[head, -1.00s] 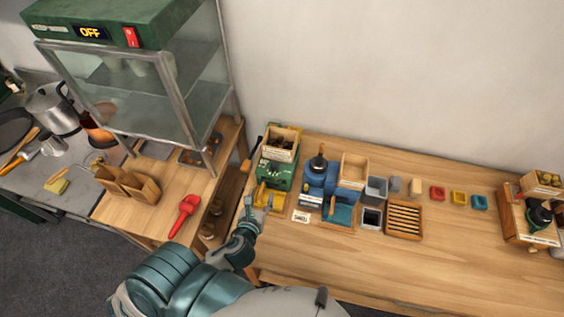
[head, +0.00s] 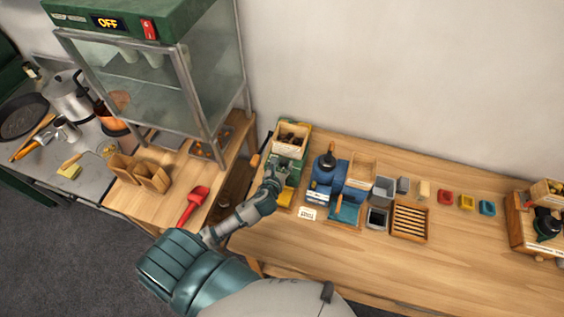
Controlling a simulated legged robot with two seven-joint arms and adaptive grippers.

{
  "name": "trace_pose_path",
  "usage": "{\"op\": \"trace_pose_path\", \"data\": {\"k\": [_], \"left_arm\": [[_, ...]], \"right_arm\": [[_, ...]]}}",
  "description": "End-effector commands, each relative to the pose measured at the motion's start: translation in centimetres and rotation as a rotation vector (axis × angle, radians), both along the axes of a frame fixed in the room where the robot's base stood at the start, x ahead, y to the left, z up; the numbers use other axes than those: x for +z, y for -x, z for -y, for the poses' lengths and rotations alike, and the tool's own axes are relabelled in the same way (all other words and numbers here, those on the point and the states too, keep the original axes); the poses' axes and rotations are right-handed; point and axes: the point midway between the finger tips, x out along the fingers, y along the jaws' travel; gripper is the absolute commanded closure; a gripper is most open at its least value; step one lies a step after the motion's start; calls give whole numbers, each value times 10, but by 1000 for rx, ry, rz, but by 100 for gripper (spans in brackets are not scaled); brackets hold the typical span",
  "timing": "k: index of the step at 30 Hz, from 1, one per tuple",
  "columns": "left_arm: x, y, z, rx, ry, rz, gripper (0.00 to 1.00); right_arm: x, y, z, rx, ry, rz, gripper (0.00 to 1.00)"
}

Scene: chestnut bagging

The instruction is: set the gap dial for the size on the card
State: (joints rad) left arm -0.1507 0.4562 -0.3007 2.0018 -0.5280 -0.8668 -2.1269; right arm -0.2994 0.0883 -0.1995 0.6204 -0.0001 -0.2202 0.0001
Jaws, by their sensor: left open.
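The green machine (head: 290,151) stands at the left end of the long table, with a wooden hopper (head: 291,136) of dark chestnuts on top and a yellow tray (head: 286,197) at its front. My left gripper (head: 273,170) is open at the front left of this machine and hides part of its front. I cannot make out the gap dial, nor whether the fingers touch anything. A small white card (head: 307,214) with dark print lies on the table to the right of the yellow tray; its print is too small to read. My right gripper is not in view.
Grey bins (head: 384,187), a slatted wooden tray (head: 410,222) and small coloured blocks (head: 467,202) follow. The table's front right is clear. A glass cabinet (head: 150,85) rises at the left.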

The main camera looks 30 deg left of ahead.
Motion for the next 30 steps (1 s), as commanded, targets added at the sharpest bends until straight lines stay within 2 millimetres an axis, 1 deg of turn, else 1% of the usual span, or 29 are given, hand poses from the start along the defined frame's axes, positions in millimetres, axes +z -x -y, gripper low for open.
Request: {"op": "trace_pose_path", "data": {"k": [1, 5, 9, 13, 14, 15, 17, 18, 20, 21, 30], "left_arm": [[-2, -5, -1, 1, 0, 1, 43], [-4, -12, -2, 1, -1, 0, 43], [-5, -13, -2, -1, -2, 0, 43], [-5, -13, -2, 0, -1, 0, 43], [-5, -13, -3, 0, -1, 0, 48], [-5, -13, -3, -1, 0, 0, 58], [-5, -13, -3, -1, 0, 0, 73], [-5, -13, -4, 0, 0, 0, 83], [-5, -13, -3, -1, 0, 0, 98], [-5, -12, -3, -1, 2, 0, 100], [-6, -12, -3, 0, 1, -2, 100]], "right_arm": [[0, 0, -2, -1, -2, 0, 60], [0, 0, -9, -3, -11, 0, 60], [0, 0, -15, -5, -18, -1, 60], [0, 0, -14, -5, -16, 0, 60], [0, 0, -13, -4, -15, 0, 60], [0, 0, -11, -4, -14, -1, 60], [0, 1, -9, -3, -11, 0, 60], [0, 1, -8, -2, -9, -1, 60], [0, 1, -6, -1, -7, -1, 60], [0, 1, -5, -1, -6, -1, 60], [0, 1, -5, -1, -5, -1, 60]]}}
